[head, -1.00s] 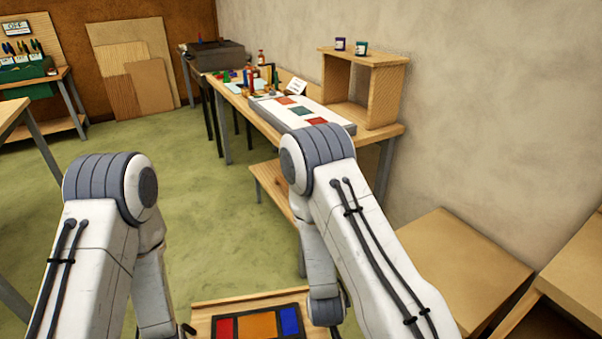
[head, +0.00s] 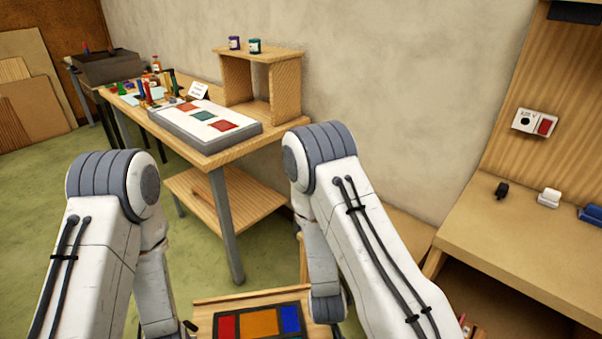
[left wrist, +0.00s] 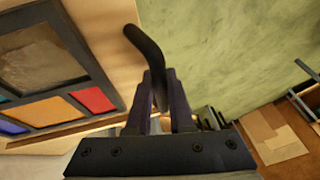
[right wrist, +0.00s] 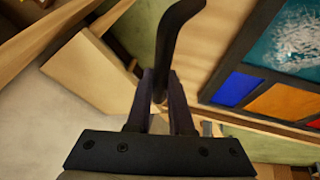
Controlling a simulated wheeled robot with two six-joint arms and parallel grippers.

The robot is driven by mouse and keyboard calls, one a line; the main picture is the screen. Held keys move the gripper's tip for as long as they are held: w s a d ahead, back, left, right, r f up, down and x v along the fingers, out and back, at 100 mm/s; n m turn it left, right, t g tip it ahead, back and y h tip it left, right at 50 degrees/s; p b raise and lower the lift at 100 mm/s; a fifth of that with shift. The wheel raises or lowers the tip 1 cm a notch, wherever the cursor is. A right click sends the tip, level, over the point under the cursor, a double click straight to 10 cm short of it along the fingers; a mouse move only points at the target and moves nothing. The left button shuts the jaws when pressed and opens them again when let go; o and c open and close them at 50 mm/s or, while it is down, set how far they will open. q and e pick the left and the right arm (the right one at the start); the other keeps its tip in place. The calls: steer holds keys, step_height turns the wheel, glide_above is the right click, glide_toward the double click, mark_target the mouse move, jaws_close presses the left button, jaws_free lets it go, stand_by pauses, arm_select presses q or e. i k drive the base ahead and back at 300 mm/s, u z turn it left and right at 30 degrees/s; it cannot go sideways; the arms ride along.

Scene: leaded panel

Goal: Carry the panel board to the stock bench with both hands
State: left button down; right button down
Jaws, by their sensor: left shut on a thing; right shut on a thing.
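The panel board (head: 240,299) is a pale wooden board at the bottom of the head view, in front of me. A dark-framed panel with red, orange and blue glass (head: 260,323) lies on it. In the left wrist view, my left gripper (left wrist: 160,85) is shut on a black curved handle (left wrist: 146,42) at the board's edge. In the right wrist view, my right gripper (right wrist: 160,85) is shut on the matching handle (right wrist: 178,28) at the other side. The near part of the board is cut off in the head view. No bench is legibly marked as the stock bench.
A wooden bench (head: 228,155) along the wall holds a light box (head: 180,122) with coloured squares, bottles and a small shelf unit (head: 285,75). Another wooden bench (head: 510,245) with a socket panel stands at the right. Green floor (head: 50,185) is open at the left.

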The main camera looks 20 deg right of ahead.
mark_target(531, 243)
steer(key=z, duration=1.75)
